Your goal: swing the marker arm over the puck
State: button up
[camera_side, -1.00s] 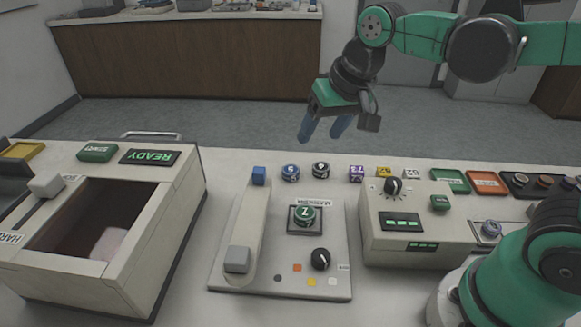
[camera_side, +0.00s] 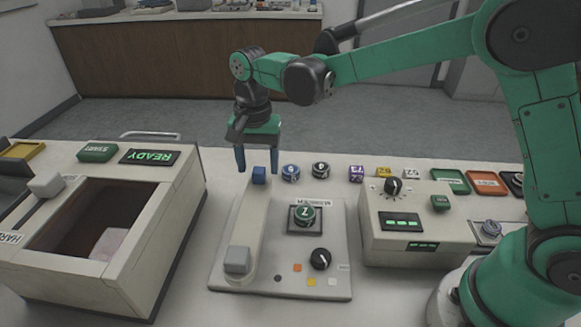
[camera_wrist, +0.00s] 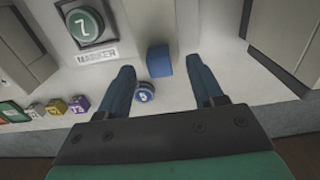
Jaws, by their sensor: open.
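The marker station (camera_side: 330,270) is a pale plate with a long cream marker arm (camera_side: 250,220) along its left side. A blue block (camera_side: 259,175) is at the arm's far end, and a grey block (camera_side: 237,260) at its near end. The green-topped puck (camera_side: 304,215) sits in a dark square seat right of the arm. It also shows at upper left in the wrist view (camera_wrist: 85,24). My gripper (camera_side: 258,168) points down, open, at the blue block. In the wrist view the blue block (camera_wrist: 159,60) shows between the two fingertips; contact is not clear.
A blue-topped puck (camera_side: 290,173) stands just right of my gripper, close to one finger. A row of other pucks and small blocks (camera_side: 356,173) runs right. A control box (camera_side: 415,230) stands right, and a READY machine (camera_side: 100,230) left.

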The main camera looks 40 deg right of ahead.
jog(key=shift+f, duration=0.5)
grip_shut()
dwell(1.1)
